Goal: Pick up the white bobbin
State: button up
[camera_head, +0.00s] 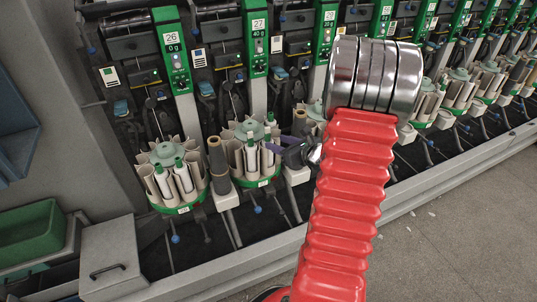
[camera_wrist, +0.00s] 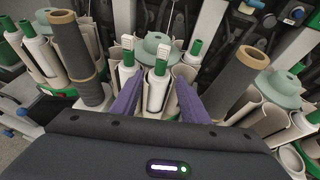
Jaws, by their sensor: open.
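A white bobbin (camera_wrist: 157,95) with a green tip stands upright in a round magazine, in the middle of the wrist view. My gripper (camera_wrist: 159,84) is open, with one purple finger on each side of this bobbin. Whether the fingers touch it I cannot tell. A second white bobbin (camera_wrist: 127,56) with a green tip stands just behind and to the left. In the head view my gripper (camera_head: 273,147) reaches from the right to the magazine under unit 27, where white bobbins (camera_head: 251,158) stand. My red arm hides part of the machine.
The neighbouring magazine (camera_head: 183,209) under unit 26 also holds white bobbins. A green bin (camera_head: 30,232) is at the lower left.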

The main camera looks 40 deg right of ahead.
aim_at(269, 139)
jog(key=shift+x, duration=2.65)
jog(key=shift+r, duration=0.1)
jog(key=shift+c, duration=0.2)
jog(key=c, duration=0.5)
jog(key=shift+r, duration=0.1)
notch_tip(269, 139, up, 18)
jog(key=shift+f, duration=0.1)
